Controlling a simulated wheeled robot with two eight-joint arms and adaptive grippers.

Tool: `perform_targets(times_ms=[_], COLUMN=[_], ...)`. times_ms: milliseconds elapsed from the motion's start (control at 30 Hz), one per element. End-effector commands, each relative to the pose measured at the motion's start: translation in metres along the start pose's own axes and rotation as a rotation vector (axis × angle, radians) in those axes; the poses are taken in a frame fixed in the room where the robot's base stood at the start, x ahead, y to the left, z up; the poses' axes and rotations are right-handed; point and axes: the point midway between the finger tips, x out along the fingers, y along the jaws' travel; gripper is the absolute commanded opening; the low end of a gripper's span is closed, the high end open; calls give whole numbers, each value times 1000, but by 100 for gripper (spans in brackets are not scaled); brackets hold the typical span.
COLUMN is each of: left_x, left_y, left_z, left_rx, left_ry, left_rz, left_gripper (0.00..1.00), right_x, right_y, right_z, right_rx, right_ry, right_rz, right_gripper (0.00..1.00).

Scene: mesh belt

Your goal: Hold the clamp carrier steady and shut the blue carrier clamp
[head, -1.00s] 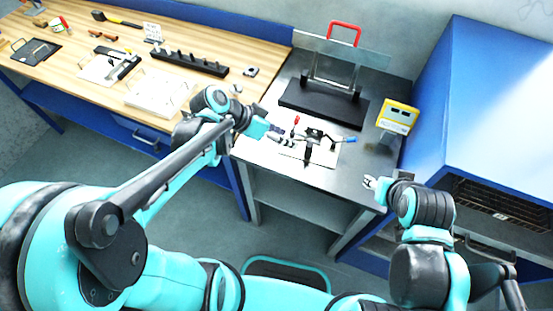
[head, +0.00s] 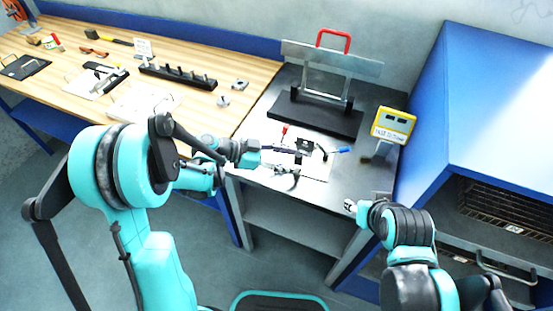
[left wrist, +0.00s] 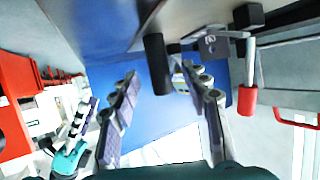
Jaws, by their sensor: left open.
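The clamp carrier (head: 304,146) stands on the grey metal bench. Its red handle (head: 284,130) sticks up on the left, and the blue carrier clamp's handle (head: 343,149) sticks out to the right. My left gripper (head: 290,162) is open at the carrier's near left side. In the left wrist view a black upright grip (left wrist: 157,65) shows between the spread fingers, with no finger visibly closed on it. The red handle (left wrist: 247,98) hangs right of the fingers there. My right gripper (head: 350,206) is apart from the carrier, at the bench's front edge; its jaws are too small to read.
A black-based frame with a red handle (head: 333,40) stands behind the carrier. A yellow device (head: 393,124) stands at the right of the bench. A blue cabinet (head: 500,110) rises further right. The wooden bench (head: 245,75) on the left holds trays and tools.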

Motion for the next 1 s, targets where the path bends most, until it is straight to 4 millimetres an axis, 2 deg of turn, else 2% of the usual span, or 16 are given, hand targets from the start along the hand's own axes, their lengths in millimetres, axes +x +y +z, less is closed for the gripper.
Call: perform_targets(times_ms=[167, 433, 467, 600, 633, 700, 733, 800, 1000], left_x=[13, 14, 14, 14, 14, 14, 14, 14, 14], left_y=[0, 0, 0, 0, 0, 0, 0, 0, 0], left_z=[0, 0, 0, 0, 0, 0, 0, 0, 0], left_rx=[1, 0, 0, 0, 0, 0, 0, 0, 0], left_ry=[-1, -1, -1, -1, -1, -1, -1, -1, -1], left_rz=[0, 0, 0, 0, 0, 0, 0, 0, 0], left_gripper=[46, 46, 41, 4, 0, 0, 24, 42, 42], right_x=[3, 3, 3, 3, 3, 3, 3, 3, 3], right_y=[0, 0, 0, 0, 0, 0, 0, 0, 0], right_z=[2, 2, 2, 2, 2, 2, 2, 2, 2], right_rx=[0, 0, 0, 0, 0, 0, 0, 0, 0], right_ry=[0, 0, 0, 0, 0, 0, 0, 0, 0], right_rz=[0, 0, 0, 0, 0, 0, 0, 0, 0], right_gripper=[45, 45, 45, 45, 45, 45, 45, 45, 45])
